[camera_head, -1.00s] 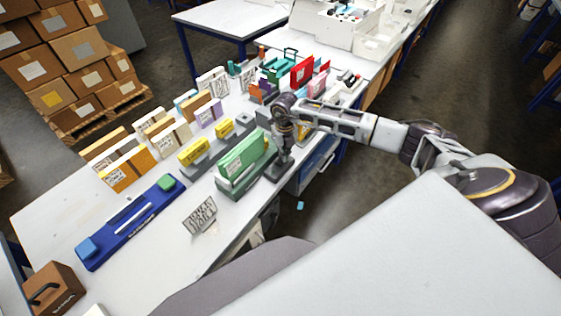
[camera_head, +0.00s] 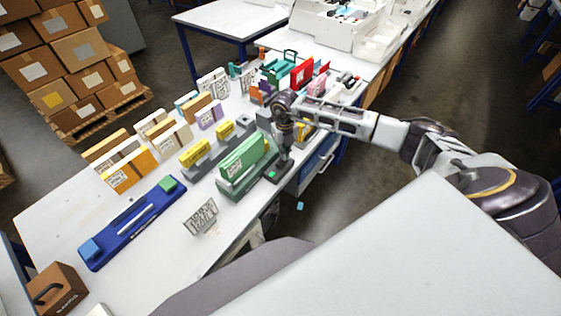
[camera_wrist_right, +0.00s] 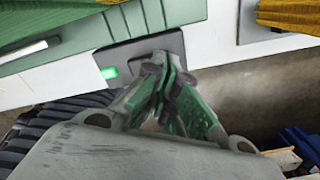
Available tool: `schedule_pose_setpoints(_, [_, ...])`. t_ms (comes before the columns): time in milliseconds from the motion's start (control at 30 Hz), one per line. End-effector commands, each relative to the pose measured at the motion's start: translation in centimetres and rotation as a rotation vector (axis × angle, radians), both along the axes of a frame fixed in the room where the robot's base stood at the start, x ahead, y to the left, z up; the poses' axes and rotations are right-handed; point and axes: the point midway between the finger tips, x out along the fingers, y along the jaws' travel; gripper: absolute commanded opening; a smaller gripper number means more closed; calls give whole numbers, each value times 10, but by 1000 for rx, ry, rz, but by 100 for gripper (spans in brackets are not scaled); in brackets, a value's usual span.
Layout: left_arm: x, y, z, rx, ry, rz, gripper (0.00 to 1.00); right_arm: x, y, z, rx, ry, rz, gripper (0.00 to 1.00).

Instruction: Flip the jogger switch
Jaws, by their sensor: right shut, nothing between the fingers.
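The switch (camera_head: 268,178) is a small dark grey plate on the table's right edge, beside the green jogger (camera_head: 232,187) that holds green-faced stock. In the right wrist view the switch plate (camera_wrist_right: 118,54) has a lit green indicator (camera_wrist_right: 109,73). My right gripper (camera_head: 283,172) points down over the plate, shut and empty. In the right wrist view its fingertips (camera_wrist_right: 160,62) are together at the right part of the plate and hide the rocker or lever there. I cannot tell whether they touch it. My left gripper is not in view.
A grey holder with yellow blocks (camera_head: 195,152) and a blue tool (camera_head: 132,225) lie to the left on the white table (camera_head: 60,205). A small printed sign (camera_head: 201,215) stands in front of the jogger. The floor opens just right of the switch.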

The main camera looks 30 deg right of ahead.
Motion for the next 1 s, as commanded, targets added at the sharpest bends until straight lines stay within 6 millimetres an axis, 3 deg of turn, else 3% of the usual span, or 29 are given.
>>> schedule_pose_setpoints(1000, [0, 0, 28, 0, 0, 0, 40, 0, 0, 47, 0, 0, 0, 0])
